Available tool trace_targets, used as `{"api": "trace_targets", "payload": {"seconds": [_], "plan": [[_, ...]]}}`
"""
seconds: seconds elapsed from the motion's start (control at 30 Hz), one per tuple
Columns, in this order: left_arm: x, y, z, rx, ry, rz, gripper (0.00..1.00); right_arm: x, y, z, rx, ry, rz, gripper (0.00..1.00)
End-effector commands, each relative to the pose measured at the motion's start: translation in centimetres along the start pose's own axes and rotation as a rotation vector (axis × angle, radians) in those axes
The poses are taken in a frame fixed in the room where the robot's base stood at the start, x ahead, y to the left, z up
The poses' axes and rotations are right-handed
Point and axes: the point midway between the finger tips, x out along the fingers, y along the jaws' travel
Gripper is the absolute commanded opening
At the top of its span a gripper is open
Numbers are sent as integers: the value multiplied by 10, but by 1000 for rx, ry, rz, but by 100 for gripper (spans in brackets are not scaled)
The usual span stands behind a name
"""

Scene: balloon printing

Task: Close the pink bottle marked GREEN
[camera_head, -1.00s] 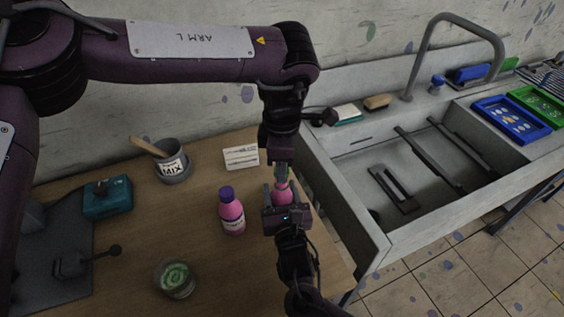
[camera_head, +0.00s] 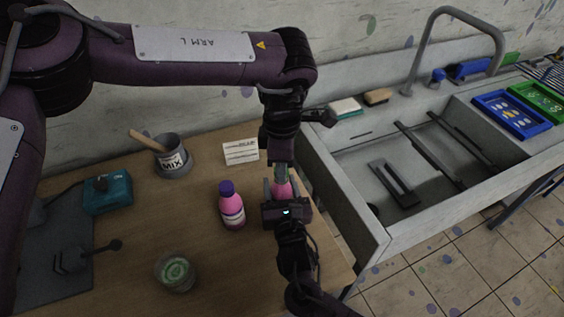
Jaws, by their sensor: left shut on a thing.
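A pink bottle (camera_head: 283,188) stands near the right edge of the wooden table, mostly hidden by my grippers; its marking cannot be read. My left gripper (camera_head: 281,174) points down over its top, shut on a green cap (camera_head: 281,171). The cap is at the bottle's mouth; whether it is seated cannot be seen. My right gripper (camera_head: 282,191) comes from the front, its fingers on both sides of the bottle and apparently shut on it. A second pink bottle (camera_head: 231,207) with a purple cap stands upright just to the left.
A grey MIX pot (camera_head: 172,160) with a wooden stick, a white card (camera_head: 240,151), a teal box (camera_head: 107,193) and a glass of green stuff (camera_head: 175,272) are on the table. A sink (camera_head: 340,209) adjoins on the right.

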Motion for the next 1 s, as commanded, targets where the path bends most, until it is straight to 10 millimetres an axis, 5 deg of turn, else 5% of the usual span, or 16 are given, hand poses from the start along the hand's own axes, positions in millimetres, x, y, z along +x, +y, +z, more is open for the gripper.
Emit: {"api": "trace_targets", "payload": {"seconds": [0.47, 0.5, 0.6, 0.77, 1.0], "plan": [[10, 0, 0, -1, 1, -1, 8, 0, 0, 0, 0, 0, 0, 7], [10, 0, 0, 1, 1, 0, 8, 0, 0, 0, 0, 0, 0, 0], [10, 0, 0, 49, 2, 0, 8, 0, 0, 0, 0, 0, 0, 0], [9, 0, -1, 341, 4, 1, 8, 0, 0, 0, 0, 0, 0, 0], [9, -1, -2, 964, 6, 0, 8, 0, 0, 0, 0, 0, 0, 0]]}}
